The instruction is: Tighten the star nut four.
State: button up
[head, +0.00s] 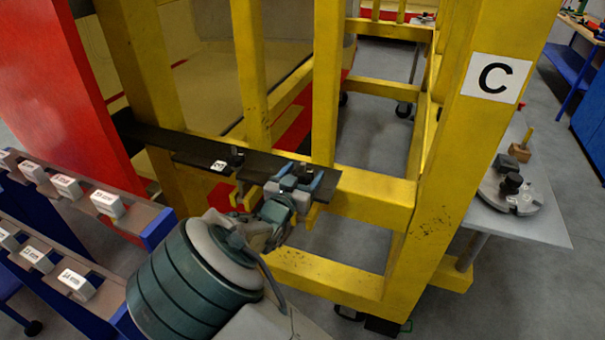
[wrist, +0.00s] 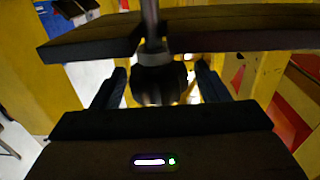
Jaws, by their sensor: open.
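A dark star nut (wrist: 158,78) sits on a metal rod in the middle of the wrist view, at the near edge of a dark bar (wrist: 215,28). My gripper (wrist: 161,75) is open, with one finger to the left of the nut and one to the right, and gaps show on both sides. In the head view my gripper (head: 296,178) is at the right end of the dark bar (head: 165,138); the nut there is largely hidden by the gripper. Another dark fastener (head: 237,158) stands on the bar to the left, beside a small white label (head: 219,166).
A yellow frame (head: 440,180) with a "C" sign (head: 494,78) surrounds the bar, its posts close to my gripper. A rack of labelled white blocks (head: 107,204) stands at the left. A grey table (head: 540,222) with parts is at the right.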

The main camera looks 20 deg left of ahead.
jog(key=s+a+b, duration=0.1)
jog(key=s, duration=1.2)
jog(key=shift+s+a+b, duration=0.2)
jog(key=shift+a+b, duration=0.15)
jog(key=shift+a, duration=0.05)
